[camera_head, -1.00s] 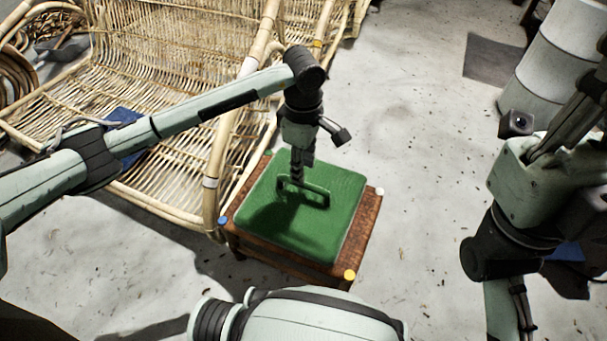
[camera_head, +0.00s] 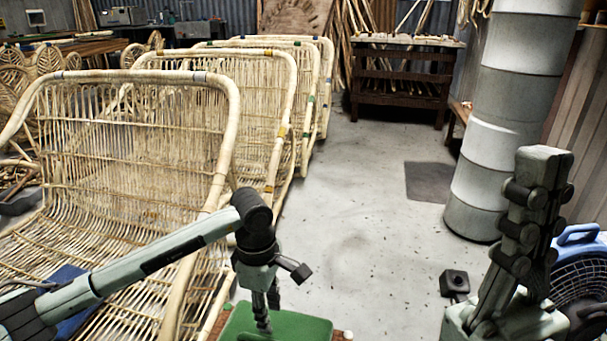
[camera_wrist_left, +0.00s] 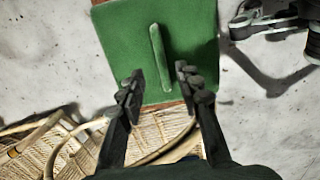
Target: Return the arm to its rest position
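My left gripper (camera_head: 264,314) points down over a green pad (camera_head: 290,326). The pad (camera_wrist_left: 190,25) lies there ahead of the fingers, with a narrow raised green bar (camera_wrist_left: 159,55) on top. A reddish-brown stool edge shows under the pad.
Rattan chair frames (camera_head: 135,140) stand in a row on the left, the nearest close beside my left arm. A pale drum stack (camera_head: 495,145) and a blue fan (camera_head: 582,262) are on the right. Open concrete floor (camera_head: 350,220) lies between, with a wooden rack (camera_head: 400,85) behind.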

